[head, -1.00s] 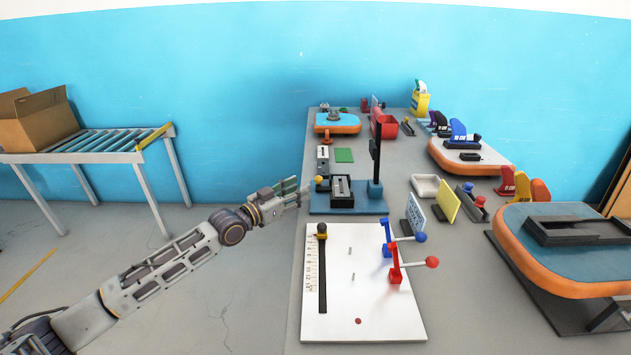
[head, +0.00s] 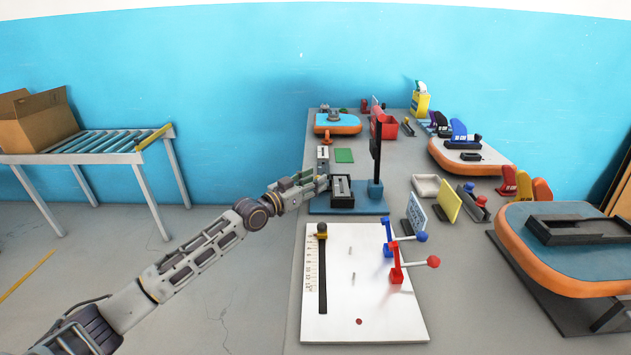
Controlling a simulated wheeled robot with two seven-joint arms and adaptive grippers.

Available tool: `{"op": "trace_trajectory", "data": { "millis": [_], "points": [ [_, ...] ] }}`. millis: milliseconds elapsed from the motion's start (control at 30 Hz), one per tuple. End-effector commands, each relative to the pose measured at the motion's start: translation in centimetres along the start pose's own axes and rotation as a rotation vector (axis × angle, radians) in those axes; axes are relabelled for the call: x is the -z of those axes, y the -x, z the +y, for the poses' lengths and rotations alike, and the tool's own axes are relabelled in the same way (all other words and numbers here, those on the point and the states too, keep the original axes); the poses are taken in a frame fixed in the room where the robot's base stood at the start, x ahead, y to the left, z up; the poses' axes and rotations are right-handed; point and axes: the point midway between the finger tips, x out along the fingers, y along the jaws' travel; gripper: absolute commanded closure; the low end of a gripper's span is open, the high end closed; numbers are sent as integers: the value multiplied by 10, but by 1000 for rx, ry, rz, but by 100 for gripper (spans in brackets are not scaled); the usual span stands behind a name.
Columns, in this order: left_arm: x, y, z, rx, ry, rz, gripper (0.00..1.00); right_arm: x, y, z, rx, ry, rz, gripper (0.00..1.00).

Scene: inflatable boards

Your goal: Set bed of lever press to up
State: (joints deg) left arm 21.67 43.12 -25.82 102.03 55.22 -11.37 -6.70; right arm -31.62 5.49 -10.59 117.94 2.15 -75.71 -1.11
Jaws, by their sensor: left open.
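The press-like fixture on a blue base (head: 365,209) stands on the table, beyond the white board. It has a low black bed block (head: 342,191) with a pale slotted top, and a tall black upright (head: 377,150) on its right. My left gripper (head: 322,182) is open at the left side of the black bed block. Its fingers overlap the block's left edge in the picture, and I cannot tell whether they touch it. The gripper hides the yellow knob on that side. My right gripper is not in view.
A white board (head: 385,320) with a black slider, a blue lever (head: 388,238) and a red lever (head: 396,268) lies in front. Small signs (head: 447,206) and a white tray (head: 425,186) stand to the right. An orange-edged board (head: 520,255) is at far right.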

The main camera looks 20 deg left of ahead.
Motion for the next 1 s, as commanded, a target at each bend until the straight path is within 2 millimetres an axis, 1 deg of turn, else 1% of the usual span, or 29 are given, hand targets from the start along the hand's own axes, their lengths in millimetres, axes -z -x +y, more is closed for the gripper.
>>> {"op": "trace_trajectory", "data": {
  "millis": [200, 567, 667, 900, 933, 1000],
  "points": [
    [0, -10, 0, -1, -1, 0, 57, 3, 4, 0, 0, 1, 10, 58],
    [0, -11, 0, -1, -1, 0, 57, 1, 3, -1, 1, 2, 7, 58],
    [0, -11, 0, -1, -1, 0, 68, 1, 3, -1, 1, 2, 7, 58],
    [0, -11, 0, -1, -1, 0, 98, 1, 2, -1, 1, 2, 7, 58],
    [0, -11, 0, -1, -1, 0, 100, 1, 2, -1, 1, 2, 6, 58],
    [0, -11, 0, -1, -1, 0, 100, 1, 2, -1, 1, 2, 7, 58]
  ]
}}
